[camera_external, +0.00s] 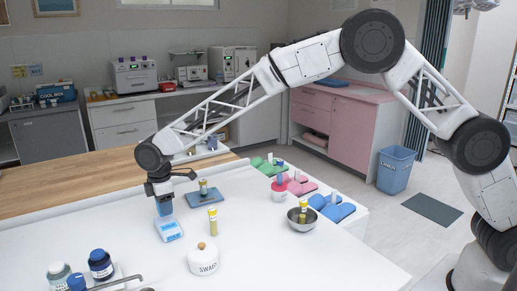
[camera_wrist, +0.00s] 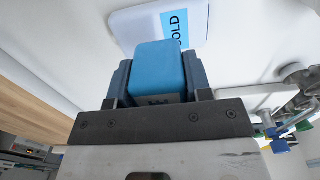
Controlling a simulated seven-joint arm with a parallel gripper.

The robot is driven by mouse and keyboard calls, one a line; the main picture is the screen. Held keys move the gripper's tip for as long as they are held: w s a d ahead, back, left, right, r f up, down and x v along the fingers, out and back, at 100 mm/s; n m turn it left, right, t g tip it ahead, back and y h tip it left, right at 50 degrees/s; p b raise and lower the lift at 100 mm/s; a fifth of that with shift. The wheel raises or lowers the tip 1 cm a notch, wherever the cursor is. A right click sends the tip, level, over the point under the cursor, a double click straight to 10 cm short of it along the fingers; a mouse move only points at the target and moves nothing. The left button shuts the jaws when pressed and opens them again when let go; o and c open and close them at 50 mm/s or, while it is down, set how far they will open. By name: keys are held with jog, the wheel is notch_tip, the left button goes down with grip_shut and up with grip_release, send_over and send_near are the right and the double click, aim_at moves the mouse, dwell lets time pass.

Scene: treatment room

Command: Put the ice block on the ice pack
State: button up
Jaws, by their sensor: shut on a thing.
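My gripper (camera_external: 164,207) is shut on a light-blue ice block and holds it upright, pointing down, over the left part of the white table. In the wrist view the ice block (camera_wrist: 160,72) sits between the two dark fingers (camera_wrist: 158,82). The ice pack (camera_external: 169,231) is a flat white pad with a light-blue label, lying just below and in front of the block. In the wrist view the ice pack (camera_wrist: 143,28) shows beyond the block, with "COLD" partly readable. I cannot tell whether block and pack touch.
A blue-grey tray (camera_external: 188,197) with a yellow-banded vial is right of my gripper. Dark bottles (camera_external: 101,265) stand at the front left. Bare table lies left of the pack.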

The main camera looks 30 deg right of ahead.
jog(key=shift+f, duration=1.85)
jog(key=shift+f, duration=0.2)
jog(key=o, duration=0.9)
jog(key=shift+o, duration=0.2)
jog(key=shift+r, duration=0.2)
notch_tip(320, 180, up, 12)
jog(key=shift+d, duration=0.1)
